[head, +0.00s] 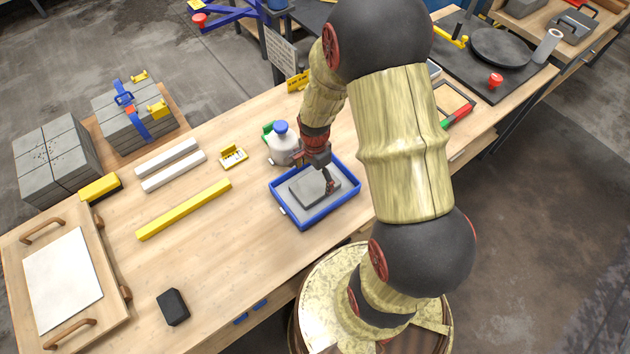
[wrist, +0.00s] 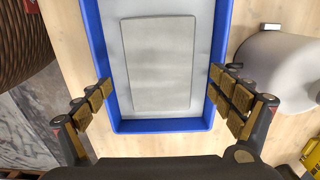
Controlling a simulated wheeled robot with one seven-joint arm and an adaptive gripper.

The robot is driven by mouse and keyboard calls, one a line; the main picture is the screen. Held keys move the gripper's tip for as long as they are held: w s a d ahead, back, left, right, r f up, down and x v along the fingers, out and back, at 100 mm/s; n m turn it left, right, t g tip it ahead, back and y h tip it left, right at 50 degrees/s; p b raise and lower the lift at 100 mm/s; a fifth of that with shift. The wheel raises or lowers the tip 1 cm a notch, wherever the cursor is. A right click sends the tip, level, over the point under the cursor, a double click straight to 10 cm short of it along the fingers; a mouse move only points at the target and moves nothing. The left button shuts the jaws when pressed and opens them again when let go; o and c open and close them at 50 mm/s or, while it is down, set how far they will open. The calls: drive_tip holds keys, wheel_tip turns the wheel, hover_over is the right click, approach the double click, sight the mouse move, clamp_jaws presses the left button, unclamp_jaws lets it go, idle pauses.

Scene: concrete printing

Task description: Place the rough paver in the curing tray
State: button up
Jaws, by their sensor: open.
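The curing tray is a blue-rimmed tray (head: 283,208) with a pale floor, on the wooden table; its blue rim also shows in the wrist view (wrist: 160,126). A grey rectangular slab, which looks like the rough paver (head: 305,190), lies flat inside the tray. In the wrist view the paver (wrist: 160,62) lies on the tray floor, clear of the side walls. My gripper (head: 328,182) is over the tray in the head view. In the wrist view my gripper (wrist: 160,100) is open, its fingers wide apart on either side of the paver and not touching it.
A white bottle with a blue cap (head: 282,143) stands just behind the tray. A yellow bar (head: 184,209), white bars (head: 170,163) and a black block (head: 173,307) lie to the left. Stacked grey slabs (head: 55,160) stand at far left. The table in front of the yellow bar is mostly clear.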

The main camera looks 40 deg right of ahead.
wheel_tip(320, 180, up, 8)
drive_tip(key=p, duration=0.1)
wheel_tip(320, 180, up, 8)
drive_tip(key=r+n+t, duration=0.1)
drive_tip(key=n, duration=0.2)
hover_over(315, 184)
drive_tip(key=a, duration=0.3)
drive_tip(key=s+a+r+n+t, duration=0.25)
drive_tip(key=r+n, duration=0.25)
drive_tip(key=r, duration=0.3)
drive_tip(key=s+a+r+n+t, duration=0.2)
drive_tip(key=s+a+r+n, duration=0.4)
drive_tip(key=s+r+n, duration=0.3)
wheel_tip(315, 184, up, 3)
drive_tip(key=shift+s+a+f+n, duration=0.15)
drive_tip(key=shift+s+a+n, duration=0.15)
drive_tip(key=shift+s, duration=0.2)
